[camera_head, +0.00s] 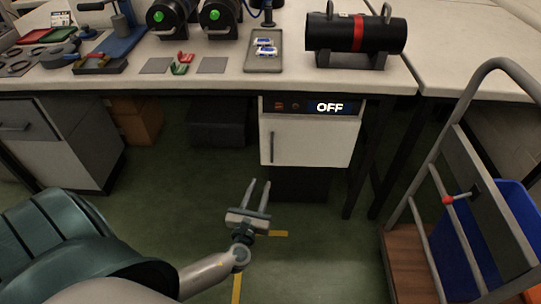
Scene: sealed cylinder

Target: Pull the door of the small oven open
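The small oven (311,128) hangs under the front edge of the workbench, right of the middle. Its white door (306,142) looks shut. A dark control strip above the door has a display reading OFF (329,107). My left gripper (257,184) is open and empty, with its two fingers pointing up toward the oven. It appears below and to the left of the door, apart from it. My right gripper is not in view.
The workbench (220,72) carries a black cylinder with a red band (357,33), a grey tray (263,62) and several tools. A cart (407,260) with a blue bin (497,225) stands at right. A grey cabinet (50,140) is at left. Green floor is clear before the oven.

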